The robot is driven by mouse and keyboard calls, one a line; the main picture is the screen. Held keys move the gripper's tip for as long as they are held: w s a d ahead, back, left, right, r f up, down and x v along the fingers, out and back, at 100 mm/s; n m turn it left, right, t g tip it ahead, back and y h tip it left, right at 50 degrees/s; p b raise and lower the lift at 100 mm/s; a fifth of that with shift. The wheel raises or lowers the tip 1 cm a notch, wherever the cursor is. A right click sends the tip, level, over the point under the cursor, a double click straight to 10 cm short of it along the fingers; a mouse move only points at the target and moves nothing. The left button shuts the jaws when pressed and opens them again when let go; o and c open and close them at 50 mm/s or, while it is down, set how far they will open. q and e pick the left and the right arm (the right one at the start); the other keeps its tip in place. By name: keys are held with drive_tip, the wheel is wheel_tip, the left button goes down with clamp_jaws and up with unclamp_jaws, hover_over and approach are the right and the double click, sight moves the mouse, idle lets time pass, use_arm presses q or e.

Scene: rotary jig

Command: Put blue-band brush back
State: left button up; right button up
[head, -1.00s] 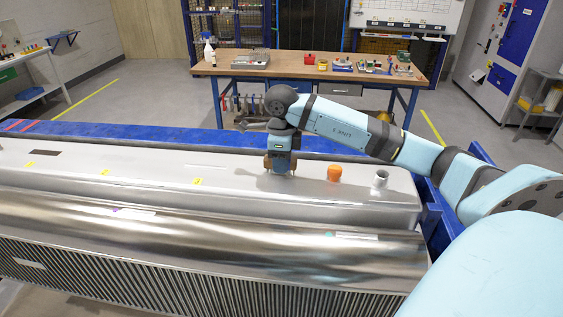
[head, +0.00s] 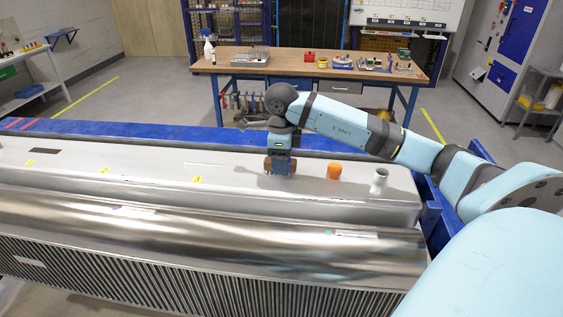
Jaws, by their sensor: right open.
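My right gripper (head: 280,166) points down just above the silver top of the long metal unit (head: 130,165), left of an orange cap (head: 334,171). It is open. A blue patch shows between its brown fingers, but I cannot tell whether it is part of the gripper or another thing. I cannot pick out the blue-band brush; it may be hidden or too small. My left gripper is not in view.
A silver pipe stub (head: 379,180) stands right of the orange cap. A wooden workbench (head: 390,82) with a spray bottle (head: 208,46), a tray (head: 255,57) and small parts is behind. Tools hang under its left end.

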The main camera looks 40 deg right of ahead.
wheel_tip(320, 180, up, 11)
drive_tip(key=b, duration=0.1)
drive_tip(key=shift+b, duration=0.3)
drive_tip(key=shift+r, duration=0.1)
idle(0.4)
